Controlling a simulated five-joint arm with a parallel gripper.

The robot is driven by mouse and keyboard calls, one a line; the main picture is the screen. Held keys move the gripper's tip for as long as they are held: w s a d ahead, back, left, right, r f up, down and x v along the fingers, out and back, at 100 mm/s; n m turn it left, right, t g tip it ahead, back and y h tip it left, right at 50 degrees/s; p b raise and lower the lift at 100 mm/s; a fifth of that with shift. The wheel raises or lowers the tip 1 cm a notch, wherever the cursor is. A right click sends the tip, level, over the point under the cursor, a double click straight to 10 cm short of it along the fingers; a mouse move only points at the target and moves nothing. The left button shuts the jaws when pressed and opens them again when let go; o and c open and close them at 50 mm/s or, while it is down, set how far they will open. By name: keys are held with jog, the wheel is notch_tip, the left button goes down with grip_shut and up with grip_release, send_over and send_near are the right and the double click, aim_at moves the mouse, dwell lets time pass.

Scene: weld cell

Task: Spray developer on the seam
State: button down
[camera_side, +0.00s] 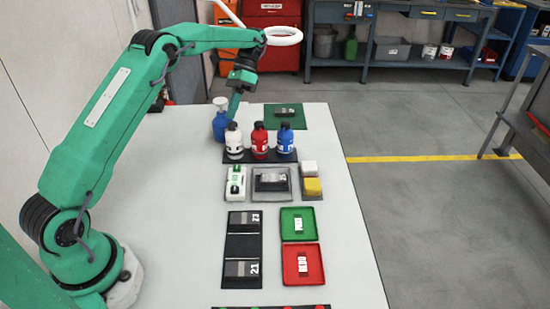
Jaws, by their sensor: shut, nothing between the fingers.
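Three bottles with black tops stand in a row on a black rack (232,159): a white one (234,146), a red one (259,144) and a blue one (285,142). Their labels are too small to read, so I cannot tell which is developer. A dark and grey weld plate (271,180) lies in a grey tray (288,197) in front of the rack; its seam is too small to make out. My gripper (234,112) points down, shut and empty, behind the white bottle and beside a blue spray bottle (219,127). Its fingertips are partly hidden.
Nearer are numbered plates (241,269), a green tray (314,231) and a red tray (316,258). A green mat (299,112) lies behind.

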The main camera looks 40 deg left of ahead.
aim_at(235, 123)
jog(key=shift+d+f, duration=0.15)
jog(key=shift+f, duration=0.75)
dwell(1.3)
jog(key=shift+r, duration=0.9)
jog(key=shift+r, duration=2.5)
jog(key=shift+r, duration=0.1)
